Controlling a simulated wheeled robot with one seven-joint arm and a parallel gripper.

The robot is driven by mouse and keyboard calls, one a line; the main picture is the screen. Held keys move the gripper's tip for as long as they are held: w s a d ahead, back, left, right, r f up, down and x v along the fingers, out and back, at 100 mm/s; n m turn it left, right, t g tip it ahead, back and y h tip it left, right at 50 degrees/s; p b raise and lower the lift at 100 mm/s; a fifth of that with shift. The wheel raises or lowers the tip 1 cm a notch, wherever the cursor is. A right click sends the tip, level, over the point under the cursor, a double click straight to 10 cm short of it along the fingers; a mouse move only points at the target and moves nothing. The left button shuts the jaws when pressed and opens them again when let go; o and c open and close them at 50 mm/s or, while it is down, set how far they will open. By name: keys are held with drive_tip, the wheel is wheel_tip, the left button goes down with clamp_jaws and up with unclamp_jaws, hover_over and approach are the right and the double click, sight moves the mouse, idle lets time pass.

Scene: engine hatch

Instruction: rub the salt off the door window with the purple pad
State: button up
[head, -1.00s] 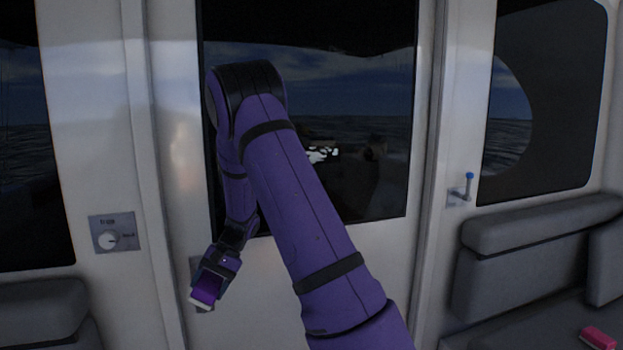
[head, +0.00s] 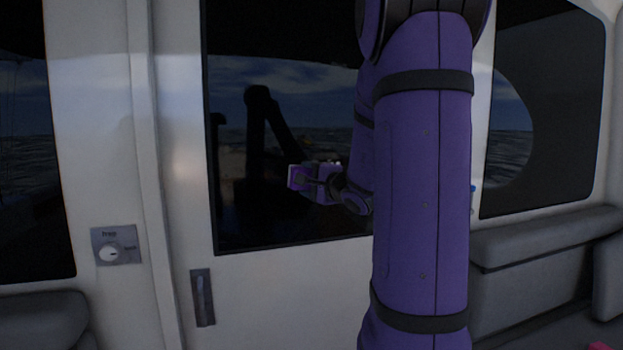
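The door window (head: 290,90) is a dark pane in the white door, with sea, sky and a dark arm reflection showing in it. My gripper (head: 300,180) is in front of the window's middle, pointing left. It appears shut on the purple pad (head: 297,178), whose pale-edged face shows at its left end; the fingertips are too small to make out clearly. I cannot tell whether the pad touches the glass. No white salt patch shows on the visible glass. My arm covers the right part of the window.
A recessed door handle (head: 203,298) is below the window. A round knob on a plate (head: 115,247) is on the wall at left. Grey seats (head: 540,245) stand at right, with a pink object (head: 599,346) at the bottom edge. A blue-tipped lever is mostly hidden.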

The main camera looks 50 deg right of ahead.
drive_tip(key=shift+s+d+r, duration=0.2)
drive_tip(key=shift+d+r, duration=0.05)
drive_tip(key=shift+w+d, duration=0.6)
drive_tip(key=shift+w, duration=0.3)
drive_tip(key=shift+w+d, duration=0.45)
drive_tip(key=shift+w, duration=0.35)
drive_tip(key=shift+w+d, duration=0.5)
drive_tip(key=shift+w, duration=0.3)
drive_tip(key=shift+w+d, duration=0.3)
drive_tip(key=shift+w, duration=0.2)
drive_tip(key=shift+w+d, duration=0.3)
drive_tip(key=shift+w, duration=0.2)
drive_tip(key=shift+s+d, duration=0.1)
drive_tip(key=s+d, duration=0.7)
drive_tip(key=d, duration=0.4)
drive_tip(key=shift+d, duration=0.25)
idle(0.4)
drive_tip(key=shift+a, duration=0.1)
